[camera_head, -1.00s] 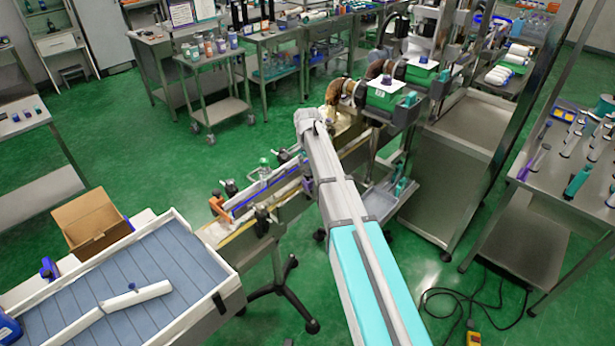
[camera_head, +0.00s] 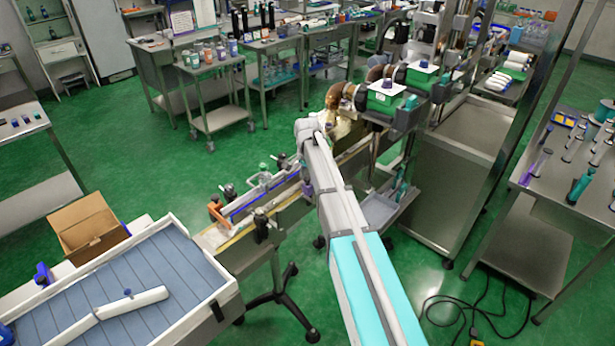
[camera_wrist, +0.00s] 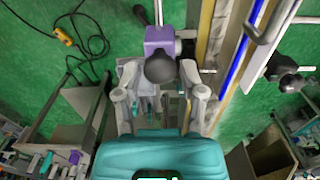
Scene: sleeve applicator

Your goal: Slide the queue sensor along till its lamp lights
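A purple block with a dark round knob, which looks like the queue sensor (camera_wrist: 158,38), sits on a metal rod beside the conveyor rail in the wrist view. A purple part also shows beside my arm in the head view (camera_head: 307,187). My gripper (camera_wrist: 160,76) is open, with one finger on each side of the knob. Small gaps seem to show between the fingertips and the knob. The gripper itself is hidden behind my arm in the head view. I cannot make out a lit lamp in either view.
The narrow conveyor (camera_head: 288,214) with a blue strip and an orange clamp (camera_head: 217,212) runs beside my arm. Black knobs (camera_wrist: 291,81) stick out along the rail. A blue slatted tray table (camera_head: 140,285) is at left, green-topped machine units (camera_head: 385,99) beyond.

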